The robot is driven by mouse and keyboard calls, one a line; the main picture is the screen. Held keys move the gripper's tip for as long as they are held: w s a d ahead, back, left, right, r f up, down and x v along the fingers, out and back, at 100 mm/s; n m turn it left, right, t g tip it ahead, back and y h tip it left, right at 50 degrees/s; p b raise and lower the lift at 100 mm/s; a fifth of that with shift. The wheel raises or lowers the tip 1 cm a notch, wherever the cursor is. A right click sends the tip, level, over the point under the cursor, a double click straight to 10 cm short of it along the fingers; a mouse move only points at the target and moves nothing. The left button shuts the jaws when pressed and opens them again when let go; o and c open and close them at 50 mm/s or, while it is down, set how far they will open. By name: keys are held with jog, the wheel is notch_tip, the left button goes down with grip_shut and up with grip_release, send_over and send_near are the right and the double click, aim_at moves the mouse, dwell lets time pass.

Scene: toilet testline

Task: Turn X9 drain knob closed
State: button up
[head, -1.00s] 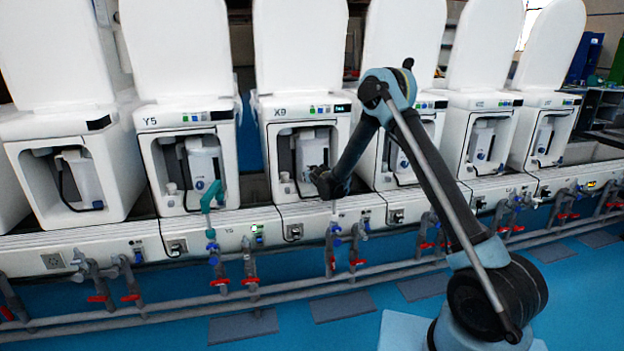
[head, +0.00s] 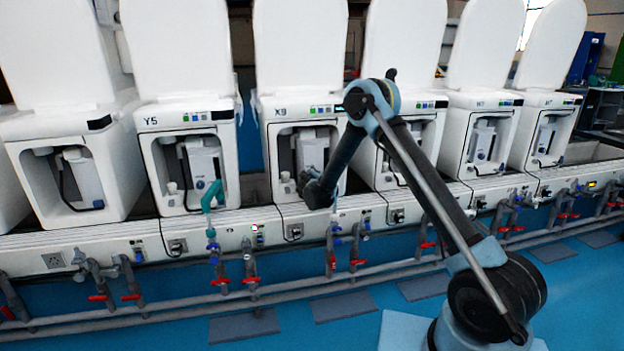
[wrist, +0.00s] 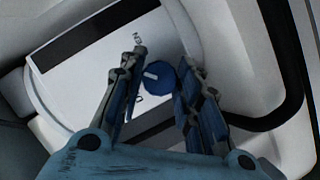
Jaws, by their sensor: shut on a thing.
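The X9 unit (head: 281,112) is a white toilet with an open front bay, left of centre in the head view. My gripper (head: 305,185) reaches into the front of this bay and hides the knob there. In the wrist view, the round blue drain knob (wrist: 159,76) sits on a white panel (wrist: 95,75), with a short white mark pointing left. My gripper (wrist: 165,72) is shut on the knob, one finger on each side. Partly hidden lettering shows above and below the knob; the full words cannot be read.
The Y5 unit (head: 150,122) stands to the left, with a teal pipe (head: 212,195) before it. Grey pipes with red valves (head: 331,263) run along the front. A dark hose (wrist: 290,100) curves right of the knob in the wrist view.

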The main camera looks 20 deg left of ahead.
jog(key=n+t, duration=0.1)
jog(key=n, duration=0.1)
jog(key=n+t, duration=0.1)
jog(key=n, duration=0.1)
jog(key=shift+a+f+h, duration=0.1)
jog(key=shift+f+h, duration=0.05)
jog(key=shift+h, duration=0.15)
jog(key=shift+s+n+t, duration=0.1)
jog(key=shift+n+t, duration=0.7)
jog(key=shift+n, duration=1.3)
jog(key=shift+f, duration=0.1)
jog(key=o, duration=1.1)
jog(key=shift+c, duration=0.2)
jog(key=s+d, duration=0.2)
jog(key=s, duration=0.9)
jog(key=shift+s+f, duration=0.35)
jog(key=shift+f, duration=0.1)
